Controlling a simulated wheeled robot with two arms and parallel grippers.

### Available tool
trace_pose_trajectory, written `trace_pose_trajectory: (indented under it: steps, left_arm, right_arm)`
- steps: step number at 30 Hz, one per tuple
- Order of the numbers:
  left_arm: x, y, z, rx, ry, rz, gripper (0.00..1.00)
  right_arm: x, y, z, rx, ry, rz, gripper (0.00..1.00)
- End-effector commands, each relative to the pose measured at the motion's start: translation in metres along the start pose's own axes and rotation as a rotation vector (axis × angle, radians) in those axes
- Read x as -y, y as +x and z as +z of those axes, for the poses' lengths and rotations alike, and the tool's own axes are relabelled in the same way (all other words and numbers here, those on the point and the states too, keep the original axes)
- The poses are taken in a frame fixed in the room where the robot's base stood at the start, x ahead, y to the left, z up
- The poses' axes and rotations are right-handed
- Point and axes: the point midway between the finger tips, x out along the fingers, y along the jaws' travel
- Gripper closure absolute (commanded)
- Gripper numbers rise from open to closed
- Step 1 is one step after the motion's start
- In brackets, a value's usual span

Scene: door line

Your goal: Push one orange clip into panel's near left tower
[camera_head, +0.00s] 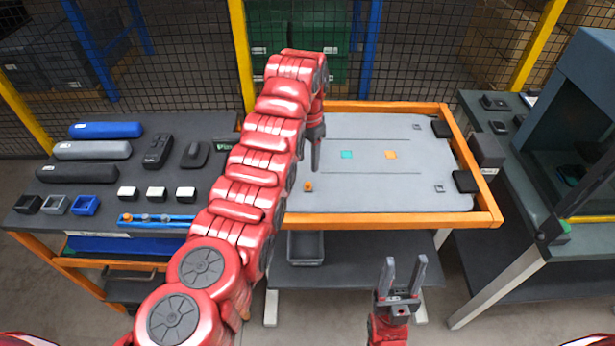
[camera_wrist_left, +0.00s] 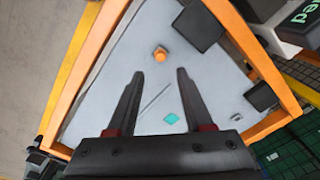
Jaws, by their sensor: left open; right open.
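The grey panel (camera_head: 340,202) lies in an orange-framed table in the middle. An orange clip (camera_head: 308,186) stands at the panel's near left tower, and the left wrist view shows it too (camera_wrist_left: 160,54); how deep it sits I cannot tell. My left gripper (camera_head: 315,168) is above the panel's left part, fingers pointing down. In the left wrist view it (camera_wrist_left: 160,74) is open and empty, with the clip beyond the gap between its fingertips, apart from them. My right gripper (camera_head: 405,262) is open and empty in front of the table's near edge. My left arm hides the panel's far left.
Small towers (camera_head: 439,188) and black blocks (camera_head: 465,181) stand at the panel's right side. A blue rail (camera_head: 158,222) holding an orange clip (camera_head: 126,217) lies on the left bench, with cases and small boxes. A mesh fence is behind; a machine (camera_head: 585,110) stands right.

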Motion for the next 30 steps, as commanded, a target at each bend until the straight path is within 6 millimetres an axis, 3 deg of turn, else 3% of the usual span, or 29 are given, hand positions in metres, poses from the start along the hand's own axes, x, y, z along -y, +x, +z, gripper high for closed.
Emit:
trace_pose_trajectory:
  steps: [5,12,15,30]
  left_arm:
    - [0.001,-0.032,-0.001,-0.004,-0.001,-0.003,0.49]
    - [0.0,-0.059,0.001,0.001,-0.001,0.0,0.49]
    - [0.0,-0.077,0.0,0.002,-0.001,0.001,0.49]
    - [0.001,-0.084,0.0,0.0,-0.001,0.0,0.49]
  right_arm:
    - [0.001,-0.012,0.002,0.0,0.0,0.0,0.5]
    - [0.0,-0.003,0.0,0.0,0.0,0.0,0.5]
    - [-0.001,0.018,-0.003,0.0,0.0,0.0,0.5]
    - [-0.001,0.026,-0.004,0.0,0.0,0.0,0.5]
